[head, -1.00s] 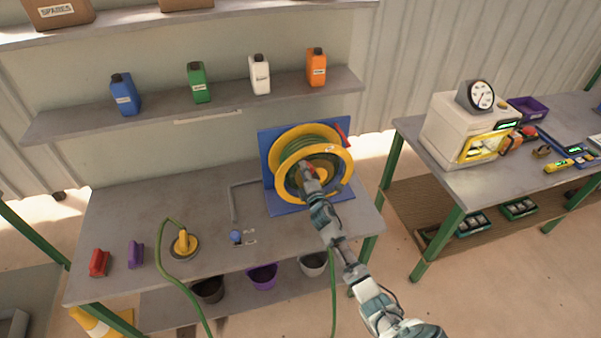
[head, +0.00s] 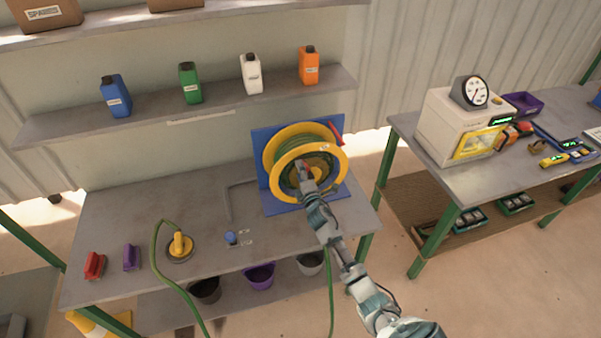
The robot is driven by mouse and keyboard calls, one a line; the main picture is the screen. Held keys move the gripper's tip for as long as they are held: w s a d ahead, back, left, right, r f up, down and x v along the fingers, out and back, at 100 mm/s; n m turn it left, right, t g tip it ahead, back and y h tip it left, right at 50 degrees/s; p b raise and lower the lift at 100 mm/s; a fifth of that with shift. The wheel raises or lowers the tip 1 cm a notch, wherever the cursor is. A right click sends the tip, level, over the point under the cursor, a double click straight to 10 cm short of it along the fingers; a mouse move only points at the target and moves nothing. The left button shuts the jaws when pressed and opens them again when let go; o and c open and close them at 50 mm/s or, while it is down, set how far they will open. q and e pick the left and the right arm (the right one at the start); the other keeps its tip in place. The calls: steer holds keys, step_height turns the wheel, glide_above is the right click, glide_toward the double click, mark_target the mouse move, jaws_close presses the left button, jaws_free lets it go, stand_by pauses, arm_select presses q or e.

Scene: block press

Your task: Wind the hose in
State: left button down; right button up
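The yellow hose reel (head: 334,156) stands on a blue mount (head: 263,147) at the right end of the workbench, with green hose wound on its drum. A length of green hose (head: 158,262) runs from a yellow-handled round fitting (head: 180,246) on the bench and hangs over the front edge. Another green strand hangs below the reel at the bench front. My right gripper (head: 304,180) is at the front face of the reel, near its hub. Its fingers are small and partly hidden by my own arm, so I cannot tell their state. My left gripper is out of view.
A red (head: 94,266) and a purple block (head: 131,257) stand at the bench's left, and a blue knob (head: 231,238) near its front. Several bottles line the shelf above. A second table (head: 425,165) with a gauge machine stands right. Buckets sit below the bench.

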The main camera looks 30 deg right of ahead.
steer(key=v, duration=1.2)
